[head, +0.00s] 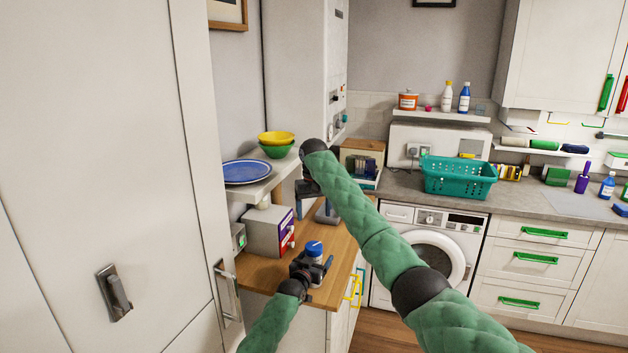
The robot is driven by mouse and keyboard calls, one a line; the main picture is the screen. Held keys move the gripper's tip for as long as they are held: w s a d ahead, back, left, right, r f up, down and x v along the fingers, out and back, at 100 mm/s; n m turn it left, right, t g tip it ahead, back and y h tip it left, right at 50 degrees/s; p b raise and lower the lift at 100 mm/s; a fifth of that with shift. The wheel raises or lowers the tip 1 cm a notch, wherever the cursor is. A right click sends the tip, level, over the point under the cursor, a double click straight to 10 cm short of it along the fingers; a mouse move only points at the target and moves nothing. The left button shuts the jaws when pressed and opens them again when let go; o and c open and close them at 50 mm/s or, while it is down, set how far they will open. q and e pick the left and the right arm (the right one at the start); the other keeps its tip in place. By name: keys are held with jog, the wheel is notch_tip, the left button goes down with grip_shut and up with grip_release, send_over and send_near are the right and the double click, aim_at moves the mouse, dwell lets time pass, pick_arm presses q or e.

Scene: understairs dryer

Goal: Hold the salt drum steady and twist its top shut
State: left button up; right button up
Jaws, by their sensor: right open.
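The salt drum (314,249), with a bright blue top, stands upright on the wooden worktop. Its lower body is mostly hidden by my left gripper (312,268), whose dark fingers sit on both sides of it and appear closed on it. My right gripper (314,211) is open and empty. It hangs down from its dark wrist, behind and above the drum, apart from it. Whether the blue top is fully shut is too small to tell.
A grey and purple box (271,232) stands left of the drum on the wooden worktop (262,272). A shelf (268,187) above it carries a blue plate (247,171) and bowls (277,144). A teal basket (458,178) sits on the far counter.

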pick_arm(q)
jog(key=shift+s, duration=0.1)
jog(key=p+v, duration=0.4)
jog(key=v, duration=1.6)
jog(key=shift+s, duration=0.4)
pick_arm(e)
notch_tip(320, 180, up, 4)
jog(key=shift+f, duration=0.1)
pick_arm(q)
jog(key=shift+a, duration=0.1)
notch_tip(320, 180, up, 5)
jog(key=p, duration=0.5)
jog(key=shift+r, duration=0.2)
pick_arm(e)
notch_tip(320, 180, up, 9)
